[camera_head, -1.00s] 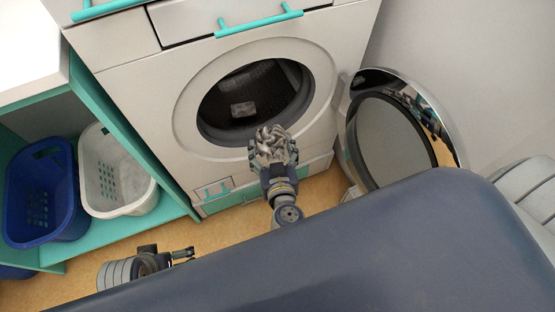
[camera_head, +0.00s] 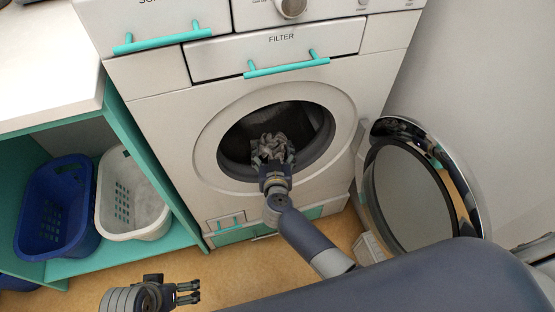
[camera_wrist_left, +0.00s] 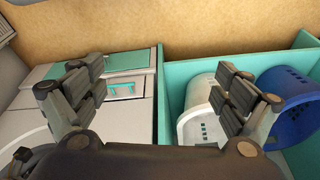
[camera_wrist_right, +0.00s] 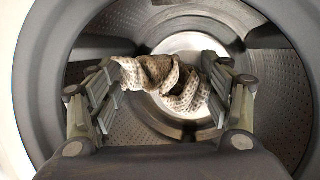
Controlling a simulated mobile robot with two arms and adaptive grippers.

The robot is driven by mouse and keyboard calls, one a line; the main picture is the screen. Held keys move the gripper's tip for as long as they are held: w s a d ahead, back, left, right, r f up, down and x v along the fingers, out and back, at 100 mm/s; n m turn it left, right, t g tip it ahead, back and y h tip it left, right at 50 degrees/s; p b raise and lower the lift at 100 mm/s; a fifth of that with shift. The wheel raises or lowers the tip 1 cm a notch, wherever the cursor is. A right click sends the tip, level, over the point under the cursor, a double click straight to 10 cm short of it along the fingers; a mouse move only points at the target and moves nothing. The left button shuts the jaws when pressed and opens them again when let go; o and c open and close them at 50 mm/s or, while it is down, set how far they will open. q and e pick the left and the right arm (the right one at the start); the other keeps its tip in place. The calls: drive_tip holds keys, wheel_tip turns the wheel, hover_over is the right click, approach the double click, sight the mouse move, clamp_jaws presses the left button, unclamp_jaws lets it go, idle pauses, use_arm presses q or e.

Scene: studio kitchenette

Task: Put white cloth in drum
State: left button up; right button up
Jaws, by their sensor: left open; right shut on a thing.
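The washer's drum (camera_head: 311,118) is open, with its round door (camera_head: 405,197) swung out to the right. A crumpled white-grey cloth (camera_head: 272,147) is held at the drum mouth by my right gripper (camera_head: 274,166). In the right wrist view the cloth (camera_wrist_right: 165,82) spans both fingers of the right gripper (camera_wrist_right: 172,95), with the perforated drum wall (camera_wrist_right: 140,128) around it. My left gripper (camera_head: 190,292) is open and empty, low over the floor; its spread fingers show in the left wrist view (camera_wrist_left: 160,97).
A blue basket (camera_head: 52,212) and a white basket (camera_head: 132,205) stand on the teal shelf left of the washer. A filter drawer (camera_head: 275,52) with a teal handle is above the drum.

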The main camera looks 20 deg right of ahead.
sight(266, 154)
drive_tip(key=w, duration=0.4)
drive_tip(key=shift+a+f, duration=0.1)
drive_tip(key=shift+f, duration=0.2)
drive_tip(key=x, duration=0.1)
drive_tip(key=b+x, duration=0.1)
drive_tip(key=x, duration=0.2)
drive_tip(key=shift+w+a+r, duration=0.15)
drive_tip(key=shift+a+r, duration=0.05)
drive_tip(key=shift+a, duration=0.25)
use_arm(q)
drive_tip(key=shift+v, duration=2.5)
use_arm(e)
drive_tip(key=shift+w, duration=0.55)
use_arm(q)
drive_tip(key=shift+w, duration=0.1)
use_arm(e)
drive_tip(key=o, duration=0.8)
drive_tip(key=shift+o, duration=0.2)
drive_tip(key=shift+s, duration=0.15)
drive_tip(key=shift+s+a, duration=0.2)
drive_tip(key=shift+s, duration=0.4)
drive_tip(key=v, duration=1)
drive_tip(key=shift+s+r, duration=0.2)
drive_tip(key=shift+s, duration=0.1)
